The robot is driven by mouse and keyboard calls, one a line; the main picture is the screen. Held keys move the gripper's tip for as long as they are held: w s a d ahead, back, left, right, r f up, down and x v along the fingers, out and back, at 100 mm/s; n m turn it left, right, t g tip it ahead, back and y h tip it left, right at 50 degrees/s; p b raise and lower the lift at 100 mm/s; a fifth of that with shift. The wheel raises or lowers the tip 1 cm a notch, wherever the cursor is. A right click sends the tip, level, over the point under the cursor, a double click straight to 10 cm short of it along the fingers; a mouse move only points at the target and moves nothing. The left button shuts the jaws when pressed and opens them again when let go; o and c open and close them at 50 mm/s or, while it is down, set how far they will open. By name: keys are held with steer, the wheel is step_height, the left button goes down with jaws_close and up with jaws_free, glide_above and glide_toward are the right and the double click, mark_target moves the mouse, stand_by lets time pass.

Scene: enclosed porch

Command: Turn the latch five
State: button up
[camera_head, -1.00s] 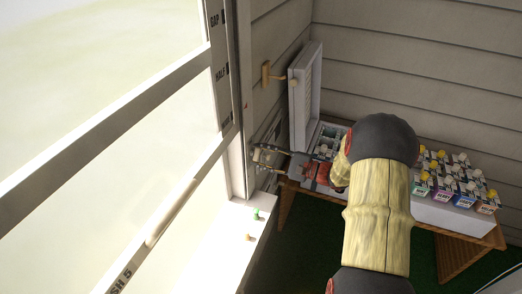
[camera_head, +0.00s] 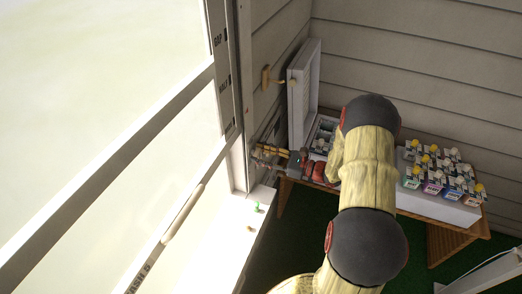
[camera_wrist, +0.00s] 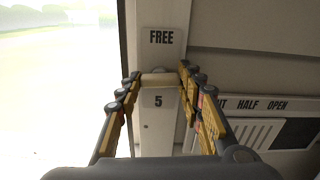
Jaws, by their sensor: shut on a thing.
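Latch five (camera_wrist: 158,80) is a pale beige bar, seen in the wrist view between a plate marked FREE (camera_wrist: 161,38) above and a plate marked 5 (camera_wrist: 158,102) below. The bar lies crosswise in the picture. My gripper (camera_wrist: 160,76) is shut on it, with one yellow-and-dark finger at each end of the bar. In the head view my gripper (camera_head: 268,154) is at the window frame's right post, low, just above the sill; the latch itself cannot be made out there.
The window sash (camera_head: 182,212) with a rail handle fills the left. Green and orange pegs stand on the sill (camera_head: 225,225). A low wooden bench (camera_head: 440,228) holds white trays and several small coloured cartons. An upright white lid (camera_head: 304,95) stands close behind my gripper.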

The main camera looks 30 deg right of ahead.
steer(key=shift+f+m+p, duration=0.1)
steer(key=shift+m+p, duration=0.25)
steer(key=shift+m, duration=0.25)
steer(key=o, duration=1.2)
steer(key=shift+c, duration=0.2)
steer(key=v, duration=1.2)
